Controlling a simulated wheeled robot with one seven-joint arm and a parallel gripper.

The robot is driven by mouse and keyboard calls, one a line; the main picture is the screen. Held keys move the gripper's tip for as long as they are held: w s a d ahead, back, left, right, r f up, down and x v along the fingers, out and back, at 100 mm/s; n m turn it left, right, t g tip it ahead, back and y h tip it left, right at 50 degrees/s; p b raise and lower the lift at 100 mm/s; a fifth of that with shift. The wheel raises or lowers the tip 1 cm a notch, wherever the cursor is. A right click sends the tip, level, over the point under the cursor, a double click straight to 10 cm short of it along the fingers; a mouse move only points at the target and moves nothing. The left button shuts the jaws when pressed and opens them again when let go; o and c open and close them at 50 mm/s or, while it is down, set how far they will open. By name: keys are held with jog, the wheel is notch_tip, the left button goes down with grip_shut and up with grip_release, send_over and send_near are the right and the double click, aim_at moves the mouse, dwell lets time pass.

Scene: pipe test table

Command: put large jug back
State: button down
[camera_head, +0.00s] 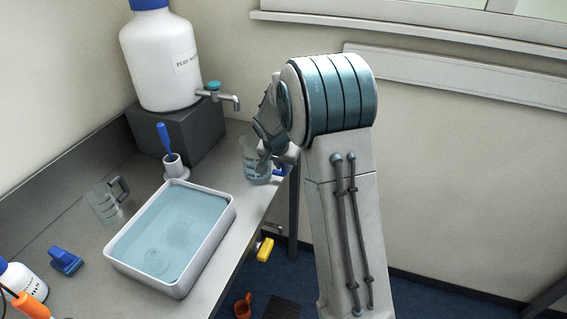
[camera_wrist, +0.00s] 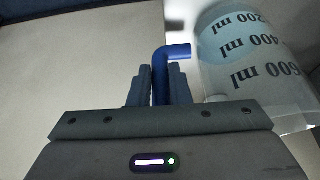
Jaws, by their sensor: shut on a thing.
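A clear measuring jug (camera_head: 256,163) with a blue handle (camera_wrist: 160,75) is at the table's right edge, below and right of the tap. In the wrist view the jug (camera_wrist: 245,60) shows marks up to 600 ml and a bluish tint lower down. My gripper (camera_wrist: 161,88) is shut on the blue handle, with the jug to its right. In the head view my arm partly hides the handle. I cannot tell whether the jug touches the table. A second clear jug (camera_head: 104,203) with a dark handle stands left of the water tray.
A white tray of water (camera_head: 118,262) fills the table's middle, with a clear round thing in it. A white tank (camera_head: 155,62) with a tap (camera_head: 222,97) stands on a grey block (camera_head: 190,135). A holder with a blue-handled tool (camera_head: 174,165) stands before it. Bottles sit lower left.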

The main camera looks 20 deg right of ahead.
jog(key=shift+f, duration=0.2)
jog(key=c, duration=1.3)
grip_release()
jog(key=shift+r, duration=0.15)
jog(key=shift+c, duration=0.2)
jog(key=shift+s+a+r, duration=0.1)
jog(key=shift+s+a, duration=0.1)
jog(key=shift+a, duration=0.05)
jog(key=shift+r, duration=0.1)
jog(key=b+v, duration=0.2)
jog(key=v, duration=0.9)
jog(key=s+a+n+y, duration=0.1)
jog(key=s+n, duration=0.6)
jog(key=s, duration=2.1)
jog(key=shift+s+a+g+y, duration=0.3)
jog(key=shift+s+a+y, duration=0.05)
jog(key=shift+y, duration=0.45)
